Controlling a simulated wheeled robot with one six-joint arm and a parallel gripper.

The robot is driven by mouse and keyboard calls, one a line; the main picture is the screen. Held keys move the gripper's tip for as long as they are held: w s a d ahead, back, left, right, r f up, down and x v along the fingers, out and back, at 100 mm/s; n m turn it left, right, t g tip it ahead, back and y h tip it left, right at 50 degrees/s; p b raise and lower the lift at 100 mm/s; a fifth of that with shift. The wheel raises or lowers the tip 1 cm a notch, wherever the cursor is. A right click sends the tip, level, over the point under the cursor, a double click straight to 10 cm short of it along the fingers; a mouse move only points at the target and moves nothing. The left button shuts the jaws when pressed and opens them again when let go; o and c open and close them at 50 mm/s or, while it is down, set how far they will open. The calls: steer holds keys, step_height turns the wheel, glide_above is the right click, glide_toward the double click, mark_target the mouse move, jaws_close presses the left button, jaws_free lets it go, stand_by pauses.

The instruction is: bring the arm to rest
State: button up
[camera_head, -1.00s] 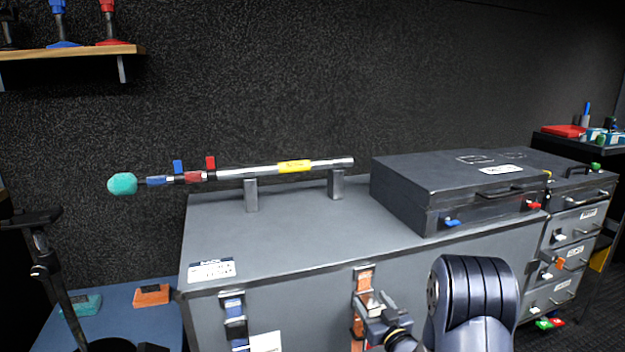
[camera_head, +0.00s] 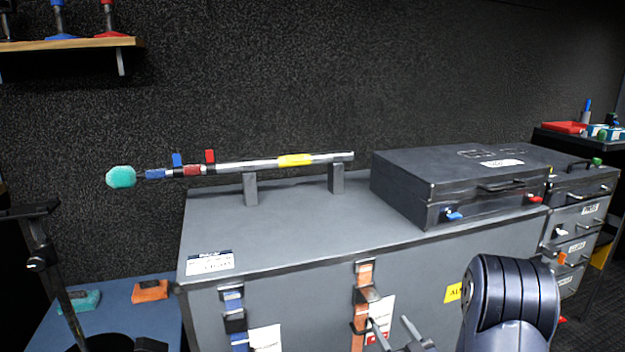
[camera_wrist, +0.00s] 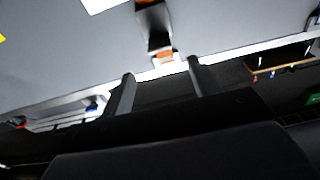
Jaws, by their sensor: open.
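My gripper (camera_head: 393,328) is at the bottom of the head view, in front of the grey chest's front face. Its two fingers stand apart and nothing is between them. In the wrist view the gripper (camera_wrist: 160,84) also shows open. Beyond the fingers there is an orange strap with a dark buckle (camera_wrist: 153,22) on the chest front; it also shows in the head view (camera_head: 363,290), just left of the fingers. I cannot tell whether a finger touches it. My arm's dark rounded link fills the lower right of the head view.
On the grey chest (camera_head: 290,235) lie a black case (camera_head: 440,180) and a boom pole (camera_head: 240,165) on two stands. A blue strap (camera_head: 233,310) hangs at left. A drawer unit (camera_head: 580,215) stands at right, a stand (camera_head: 45,255) at left, a shelf (camera_head: 70,43) above.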

mark_target(374, 297)
steer(key=x, duration=1)
steer(key=shift+w+a+r+b, duration=0.1)
steer(key=shift+w+r+b, duration=0.05)
steer(key=shift+w+b, duration=0.15)
steer(key=shift+s+r+g+p, duration=0.2)
steer(key=shift+r+g+p, duration=0.1)
steer(key=shift+p, duration=1.2)
steer(key=shift+r+p, duration=0.1)
steer(key=shift+p, duration=0.75)
